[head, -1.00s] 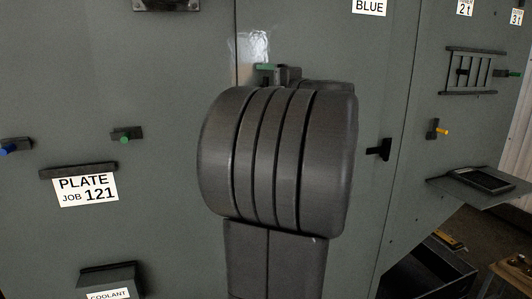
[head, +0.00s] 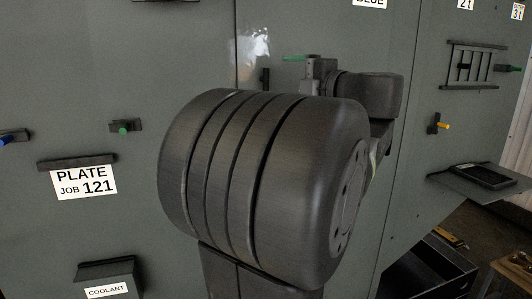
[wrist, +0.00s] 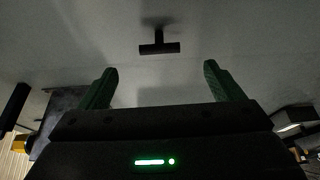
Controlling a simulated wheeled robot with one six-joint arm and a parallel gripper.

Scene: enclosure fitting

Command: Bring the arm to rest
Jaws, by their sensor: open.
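My gripper (wrist: 160,82) shows in the wrist view with its two green fingers spread wide and nothing between them. Beyond the fingertips is a grey panel with a black T-shaped peg (wrist: 159,48), apart from the fingers. In the head view my arm's thick dark links fill the middle and hide part of the panel. One green finger of my gripper (head: 294,58) shows above them, in front of the grey panel; the other finger is hidden there.
The grey enclosure wall (head: 130,220) carries a PLATE JOB 121 label (head: 85,182), a green-tipped peg (head: 124,126), a COOLANT holder (head: 107,280), a black rack (head: 474,65) and a yellow-tipped peg (head: 439,125). A shelf (head: 455,185) with a dark tray (head: 486,177) juts out at right.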

